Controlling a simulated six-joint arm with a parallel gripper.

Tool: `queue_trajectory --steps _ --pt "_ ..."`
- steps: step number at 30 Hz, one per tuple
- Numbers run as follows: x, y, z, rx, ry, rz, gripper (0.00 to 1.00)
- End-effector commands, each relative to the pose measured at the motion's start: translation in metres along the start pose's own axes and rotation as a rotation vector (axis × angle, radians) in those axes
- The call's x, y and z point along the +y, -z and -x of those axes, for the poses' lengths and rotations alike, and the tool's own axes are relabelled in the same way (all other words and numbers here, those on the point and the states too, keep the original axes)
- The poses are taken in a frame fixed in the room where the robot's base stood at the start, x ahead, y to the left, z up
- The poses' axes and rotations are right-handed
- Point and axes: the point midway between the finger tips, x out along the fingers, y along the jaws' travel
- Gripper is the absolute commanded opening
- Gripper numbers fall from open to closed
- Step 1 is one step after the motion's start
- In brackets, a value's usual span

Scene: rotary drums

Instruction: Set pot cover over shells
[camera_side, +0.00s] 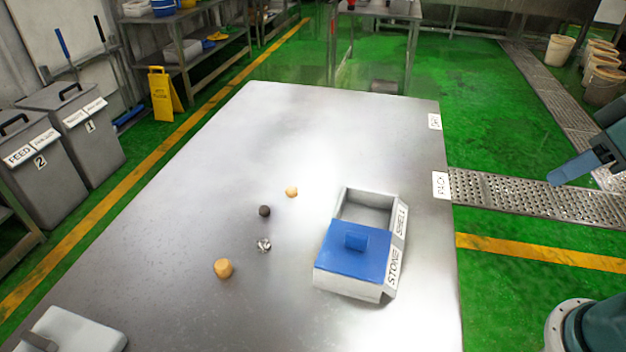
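A blue square cover with a raised block handle (358,251) lies over the near compartment of a grey two-part box, the one beside the label STONE. The box (335,287) stands on the metal table. Its far compartment (367,209), beside the label SHELL, is uncovered, and no contents show in the part I see. My gripper (572,168) is only partly in view at the right edge, well away from the box and above the floor side. One blue finger-like part shows; its opening cannot be judged.
Small loose items lie left of the box: a tan piece (223,268), a silvery piece (264,245), a dark ball (265,211) and a light orange piece (291,192). A white object with a grey handle (85,335) is at bottom left.

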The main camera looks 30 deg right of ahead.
Motion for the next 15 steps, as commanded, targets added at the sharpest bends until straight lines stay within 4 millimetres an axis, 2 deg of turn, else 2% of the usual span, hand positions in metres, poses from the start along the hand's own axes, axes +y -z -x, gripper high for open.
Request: queue_trajectory --steps 1,6,7,11,15 --pt "0.000 0.000 0.000 0.000 0.000 0.000 0.36" --pt "-0.001 0.002 0.000 -0.003 0.001 0.017 0.03" --pt "-0.001 0.003 0.000 -0.005 0.001 0.025 0.00" --pt "-0.004 0.010 -0.002 -0.023 0.005 0.098 0.00" --pt "-0.011 0.025 -0.006 -0.056 0.012 0.243 0.00"
